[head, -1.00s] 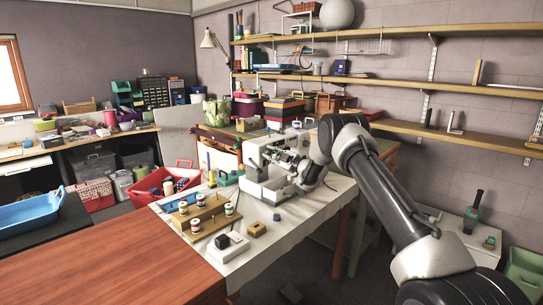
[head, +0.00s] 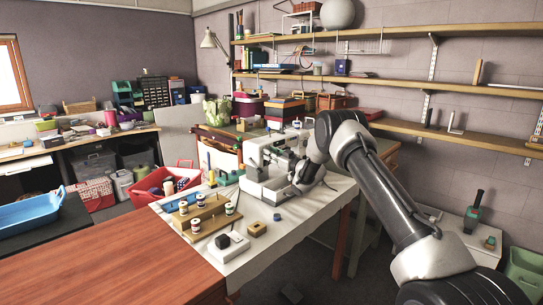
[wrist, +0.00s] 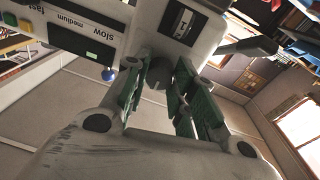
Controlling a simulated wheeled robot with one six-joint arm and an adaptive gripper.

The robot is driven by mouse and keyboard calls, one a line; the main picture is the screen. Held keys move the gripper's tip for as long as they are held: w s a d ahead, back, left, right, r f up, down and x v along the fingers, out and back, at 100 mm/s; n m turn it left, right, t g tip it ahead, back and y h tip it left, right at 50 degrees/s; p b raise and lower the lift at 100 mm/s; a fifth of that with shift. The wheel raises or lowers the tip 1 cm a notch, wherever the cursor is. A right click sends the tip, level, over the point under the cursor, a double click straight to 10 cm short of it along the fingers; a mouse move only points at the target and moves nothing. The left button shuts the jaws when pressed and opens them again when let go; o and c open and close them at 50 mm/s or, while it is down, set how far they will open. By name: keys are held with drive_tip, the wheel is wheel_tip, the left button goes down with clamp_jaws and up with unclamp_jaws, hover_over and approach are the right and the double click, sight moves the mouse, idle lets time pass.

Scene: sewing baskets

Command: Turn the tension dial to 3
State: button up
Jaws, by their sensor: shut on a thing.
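The white sewing machine (head: 256,152) stands on the pale table, and its body also fills the top of the wrist view (wrist: 205,45). The small grey tension dial (wrist: 158,73) sits on the machine between the fingers of my gripper (wrist: 161,70). The green-padded fingers are shut on its sides. A dark window (wrist: 180,22) on the machine above the dial shows a mark like a 1, too small to read surely. In the head view my gripper (head: 293,167) is at the machine's right side, and the dial cannot be made out there.
A speed label (wrist: 75,25) reads slow, medium, fast. In front of the machine are a wooden spool rack (head: 202,215), a wooden block (head: 257,230) and a small blue item (head: 277,216). A red basket (head: 165,180) stands left. The table's right front is clear.

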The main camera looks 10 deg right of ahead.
drive_tip(key=shift+f+m, duration=0.2)
drive_tip(key=shift+m, duration=0.1)
drive_tip(key=o, duration=1.1)
drive_tip(key=shift+d, duration=0.1)
drive_tip(key=shift+c, duration=0.2)
drive_tip(key=shift+r, duration=0.1)
drive_tip(key=r+v, duration=0.1)
drive_tip(key=v, duration=1.1)
drive_tip(key=shift+f, duration=0.5)
